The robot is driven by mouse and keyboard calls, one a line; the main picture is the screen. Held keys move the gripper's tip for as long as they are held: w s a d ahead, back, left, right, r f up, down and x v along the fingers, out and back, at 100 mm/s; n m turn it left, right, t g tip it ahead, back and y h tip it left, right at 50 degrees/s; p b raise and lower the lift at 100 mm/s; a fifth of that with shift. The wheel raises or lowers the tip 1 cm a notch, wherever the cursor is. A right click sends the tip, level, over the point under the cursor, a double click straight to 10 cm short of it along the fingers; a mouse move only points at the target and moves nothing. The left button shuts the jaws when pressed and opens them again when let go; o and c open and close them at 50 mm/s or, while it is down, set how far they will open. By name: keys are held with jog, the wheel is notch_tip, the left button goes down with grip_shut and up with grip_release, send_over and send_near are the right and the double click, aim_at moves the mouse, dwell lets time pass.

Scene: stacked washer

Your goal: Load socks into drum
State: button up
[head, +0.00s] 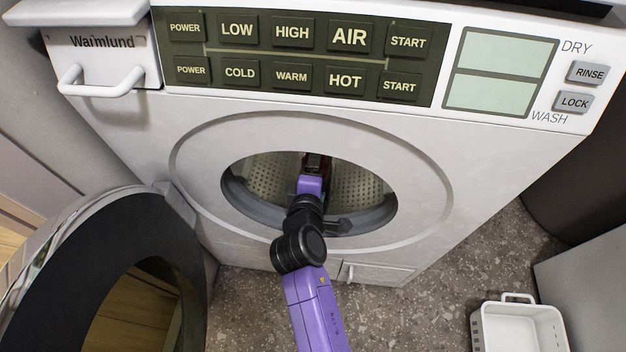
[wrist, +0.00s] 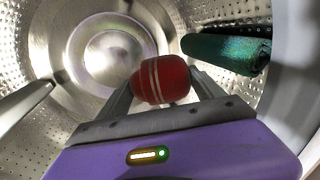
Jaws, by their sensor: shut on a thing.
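My gripper (wrist: 160,85) is inside the washer drum (head: 352,187), reached through the open round door opening. It is shut on a rolled red sock with pale stripes (wrist: 161,79), held between its two fingers. A rolled dark green sock (wrist: 227,52) shows inside the drum, to the right of my gripper in the wrist view. In the head view my wrist hides most of the held sock. The perforated drum wall and its round back (wrist: 112,52) show around the held sock.
The washer door (head: 40,285) stands swung open at the left. A white basket (head: 519,325) sits on the speckled floor at the lower right, with no sock visible in it. The control panel (head: 300,55) is above the opening. The opening's rim (head: 238,203) surrounds my arm.

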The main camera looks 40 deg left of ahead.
jog(key=shift+w+a, duration=0.2)
jog(key=shift+w, duration=0.1)
jog(key=o, duration=1.4)
jog(key=shift+p+v, duration=1.35)
jog(key=shift+v, duration=2.6)
